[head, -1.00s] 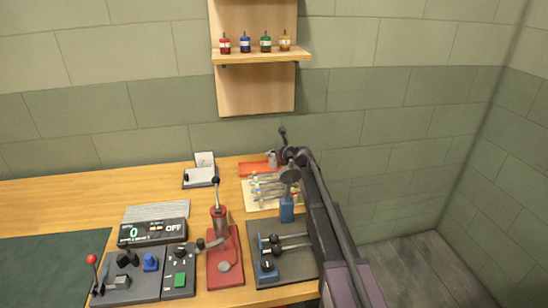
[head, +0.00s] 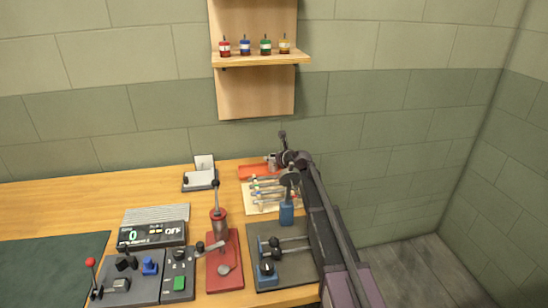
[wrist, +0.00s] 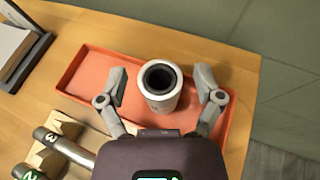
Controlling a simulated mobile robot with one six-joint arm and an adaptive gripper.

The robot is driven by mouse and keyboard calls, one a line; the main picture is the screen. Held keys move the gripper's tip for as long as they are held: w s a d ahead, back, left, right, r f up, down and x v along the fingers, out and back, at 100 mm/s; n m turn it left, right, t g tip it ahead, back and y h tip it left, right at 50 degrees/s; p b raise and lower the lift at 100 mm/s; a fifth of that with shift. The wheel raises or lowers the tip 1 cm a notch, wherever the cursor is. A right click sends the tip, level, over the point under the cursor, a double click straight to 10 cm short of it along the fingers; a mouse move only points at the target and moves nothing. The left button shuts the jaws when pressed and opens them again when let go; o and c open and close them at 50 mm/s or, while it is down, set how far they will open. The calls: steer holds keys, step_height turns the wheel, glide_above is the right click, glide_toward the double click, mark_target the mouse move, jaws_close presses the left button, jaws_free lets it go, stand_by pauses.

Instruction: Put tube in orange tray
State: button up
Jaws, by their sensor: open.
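The tube (wrist: 160,85) is a pale grey cylinder with a dark open top. In the wrist view it appears upright inside the orange tray (wrist: 85,72), toward the middle of its length. My gripper (wrist: 161,84) is open, with one finger on each side of the tube and a visible gap on both sides. The tube's base is partly hidden from this angle. In the head view, the orange tray (head: 253,172) is at the back right of the bench, and the tube (head: 270,161) shows small beside my arm.
A rack (head: 258,204) of several numbered metal parts stands just in front of the tray. A blue-based device (head: 286,213) and a red press (head: 224,265) are nearer. A white pad on a dark stand (head: 199,178) is left of the tray. The bench ends at the right.

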steer(key=shift+r, duration=0.1)
steer(key=shift+s+d+r+p, duration=0.1)
steer(key=shift+s+r+p, duration=0.05)
steer(key=shift+p, duration=0.15)
steer(key=p+v, duration=0.4)
steer(key=v, duration=0.7)
steer(key=shift+s+d, duration=0.15)
steer(key=shift+d, duration=0.05)
steer(key=shift+r, duration=0.25)
